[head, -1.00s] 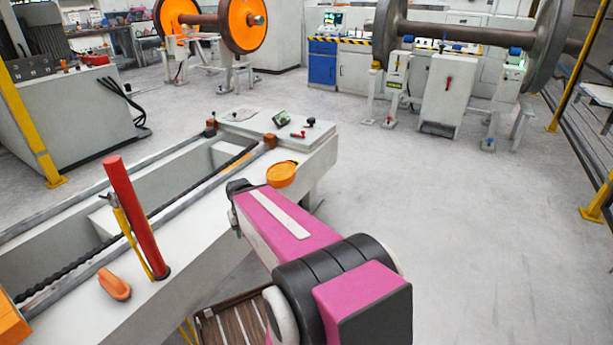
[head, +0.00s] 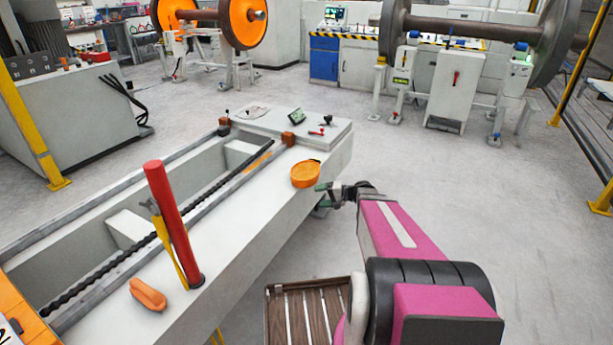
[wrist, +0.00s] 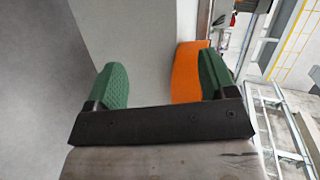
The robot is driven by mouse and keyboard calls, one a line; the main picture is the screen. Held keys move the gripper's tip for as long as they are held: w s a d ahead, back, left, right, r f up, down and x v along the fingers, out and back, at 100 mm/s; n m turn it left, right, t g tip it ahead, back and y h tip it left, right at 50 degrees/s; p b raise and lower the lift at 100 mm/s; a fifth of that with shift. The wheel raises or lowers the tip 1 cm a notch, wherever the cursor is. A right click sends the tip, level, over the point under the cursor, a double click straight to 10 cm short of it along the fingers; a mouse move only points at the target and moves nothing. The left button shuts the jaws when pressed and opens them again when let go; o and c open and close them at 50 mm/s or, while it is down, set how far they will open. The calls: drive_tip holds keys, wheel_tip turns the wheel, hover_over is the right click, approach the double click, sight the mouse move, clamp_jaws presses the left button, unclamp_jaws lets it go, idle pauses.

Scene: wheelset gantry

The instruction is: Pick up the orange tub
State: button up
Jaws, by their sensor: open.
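The orange tub (head: 305,174) is a low round container on the white top of the gantry bench, near its right edge. In the wrist view the orange tub (wrist: 187,75) shows as an orange patch behind and left of the right finger, partly hidden by it. My gripper (head: 322,195) is at the bench edge, just right of and slightly below the tub in the head view. Its green fingers (wrist: 160,85) are apart with nothing between them that I can see held. I cannot tell whether a finger touches the tub.
A red cylinder (head: 174,225) stands upright on the bench (head: 255,215), with an orange object (head: 147,294) lying near it. A panel with small controls (head: 296,117) is behind the tub. A brown slatted surface (head: 310,312) lies below. The floor at right is clear.

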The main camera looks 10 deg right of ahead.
sight(316, 180)
drive_tip(key=w+d+m+t+y, duration=0.2)
drive_tip(key=w+d+t, duration=0.3)
drive_tip(key=w+d, duration=0.1)
drive_tip(key=shift+m, duration=0.3)
drive_tip(key=x, duration=1.1)
drive_tip(key=shift+d+r, duration=0.1)
drive_tip(key=c, duration=1.4)
